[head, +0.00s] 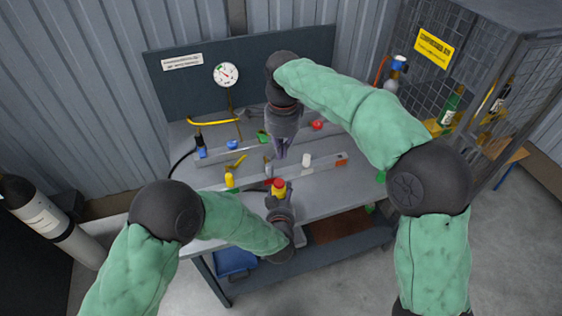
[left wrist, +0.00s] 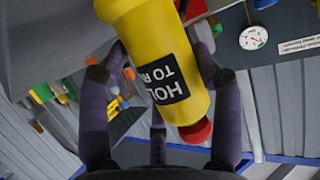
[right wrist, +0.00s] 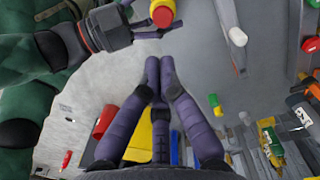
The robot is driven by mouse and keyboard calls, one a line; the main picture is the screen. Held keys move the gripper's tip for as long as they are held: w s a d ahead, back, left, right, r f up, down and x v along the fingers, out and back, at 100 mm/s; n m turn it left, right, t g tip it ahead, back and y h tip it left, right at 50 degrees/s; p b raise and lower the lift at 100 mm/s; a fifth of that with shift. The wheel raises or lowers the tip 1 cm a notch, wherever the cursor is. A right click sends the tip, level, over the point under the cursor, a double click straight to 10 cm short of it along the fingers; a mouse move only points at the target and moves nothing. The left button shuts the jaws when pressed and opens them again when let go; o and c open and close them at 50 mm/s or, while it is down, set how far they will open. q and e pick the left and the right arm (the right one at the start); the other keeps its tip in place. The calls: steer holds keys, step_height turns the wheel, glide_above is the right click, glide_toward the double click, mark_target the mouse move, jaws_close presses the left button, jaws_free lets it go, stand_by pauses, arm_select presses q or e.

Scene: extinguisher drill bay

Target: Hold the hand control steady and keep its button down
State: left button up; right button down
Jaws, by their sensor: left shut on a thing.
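The hand control (head: 277,193) is a yellow cylinder with a red button (head: 279,182) on its end. My left gripper (head: 278,190) is shut around its body and holds it upright near the bench's front edge, button up. In the left wrist view the yellow body (left wrist: 140,40) sits between the fingers with a black label, partly readable as "HOLD TO", and the red button (left wrist: 196,131). My right gripper (head: 281,154) points down behind the control, fingertips together and empty (right wrist: 160,62). It is apart from the button, which nothing touches.
The grey bench (head: 325,195) carries a rail with small coloured parts, a white cylinder (head: 306,160) and a yellow piece (head: 229,180). A gauge (head: 226,75) is on the back panel. A wire cage (head: 450,75) with bottles stands right, a grey cylinder (head: 45,215) left.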

steer(key=shift+r, duration=0.55)
arm_select(q)
steer(key=o, duration=1.7)
steer(key=v, duration=1.2)
steer(key=shift+s, duration=0.1)
